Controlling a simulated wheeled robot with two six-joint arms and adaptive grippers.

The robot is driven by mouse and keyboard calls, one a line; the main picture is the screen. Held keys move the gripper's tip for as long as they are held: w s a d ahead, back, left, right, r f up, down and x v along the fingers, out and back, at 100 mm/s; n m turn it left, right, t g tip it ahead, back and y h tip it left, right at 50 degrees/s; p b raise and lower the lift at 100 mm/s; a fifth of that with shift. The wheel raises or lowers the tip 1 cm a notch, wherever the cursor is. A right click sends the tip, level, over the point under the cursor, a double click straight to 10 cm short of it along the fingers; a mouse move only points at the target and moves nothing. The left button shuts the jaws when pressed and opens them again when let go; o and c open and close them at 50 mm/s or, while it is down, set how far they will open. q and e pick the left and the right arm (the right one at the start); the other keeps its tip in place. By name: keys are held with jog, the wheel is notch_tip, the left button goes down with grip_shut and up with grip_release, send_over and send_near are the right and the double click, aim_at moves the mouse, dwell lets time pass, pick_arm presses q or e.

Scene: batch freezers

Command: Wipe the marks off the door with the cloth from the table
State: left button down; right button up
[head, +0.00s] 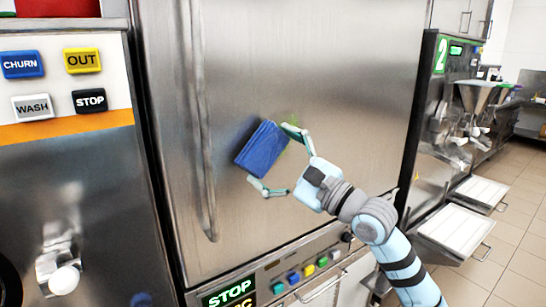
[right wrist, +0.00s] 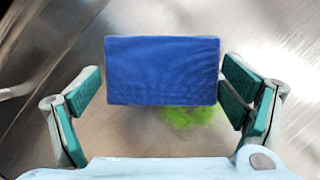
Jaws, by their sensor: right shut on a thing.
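The door (head: 300,50) is a tall brushed-metal panel with a vertical handle (head: 203,130) on its left side. My right gripper (head: 275,158) is in front of the door, shut on a blue folded cloth (head: 262,150). The cloth (right wrist: 162,70) is between the two fingers in the right wrist view, flat side toward the camera. A bright green mark (right wrist: 195,116) on the door (right wrist: 150,145) shows just below the cloth's lower edge; the cloth hides part of that area. I cannot tell whether the cloth touches the door. My left gripper is not in view.
A panel with CHURN, OUT, WASH and STOP buttons (head: 60,80) stands at the left. Coloured buttons (head: 308,271) run below the door. At the right are machine 2 (head: 445,120) and white trays (head: 455,228) sticking out. Tiled floor (head: 520,230) is clear at far right.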

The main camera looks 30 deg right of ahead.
jog(key=shift+w+a, duration=0.1)
jog(key=shift+w, duration=0.55)
